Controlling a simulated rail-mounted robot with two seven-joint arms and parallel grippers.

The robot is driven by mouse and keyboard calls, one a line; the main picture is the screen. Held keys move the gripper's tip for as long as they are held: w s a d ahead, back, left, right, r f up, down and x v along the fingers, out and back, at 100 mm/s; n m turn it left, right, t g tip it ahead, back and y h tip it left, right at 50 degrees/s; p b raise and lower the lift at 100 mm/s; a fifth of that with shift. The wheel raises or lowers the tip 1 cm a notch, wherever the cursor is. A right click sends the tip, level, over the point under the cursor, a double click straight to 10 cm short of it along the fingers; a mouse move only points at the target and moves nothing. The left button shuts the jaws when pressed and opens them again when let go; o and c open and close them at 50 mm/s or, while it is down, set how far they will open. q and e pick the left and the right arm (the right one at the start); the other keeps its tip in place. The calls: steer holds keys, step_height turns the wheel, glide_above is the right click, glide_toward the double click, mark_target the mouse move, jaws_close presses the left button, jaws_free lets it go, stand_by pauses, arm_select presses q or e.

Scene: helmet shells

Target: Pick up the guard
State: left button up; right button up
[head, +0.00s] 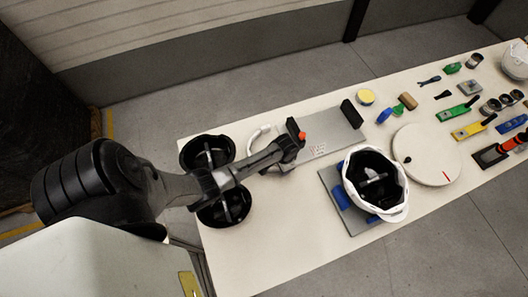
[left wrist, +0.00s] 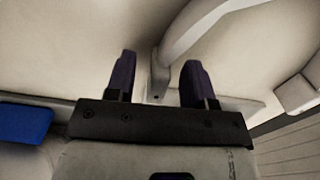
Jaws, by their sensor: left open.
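The guard appears to be the white curved piece (head: 257,138) lying on the table beside the grey plate. My left arm and gripper cover part of it in the head view. My left gripper (head: 293,134) is over the plate's left end, beside the guard. In the left wrist view the gripper (left wrist: 157,78) is open. The white curved piece (left wrist: 188,34) runs down between its two dark fingers, with no clear contact on either. A white helmet (head: 399,211) with a black inside stands on a grey plate with blue blocks, right of the gripper. My right gripper is not in view.
Two black shells (head: 190,153) sit at the table's left end. A grey plate (head: 333,132) with a black upright block (head: 351,114) lies behind the gripper. A round white disc (head: 430,153) lies right of the helmet. Several tools crowd the far right. The table's front left is clear.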

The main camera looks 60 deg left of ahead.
arm_select(q)
steer(key=shift+f, duration=0.1)
jaws_close()
stand_by(0.4)
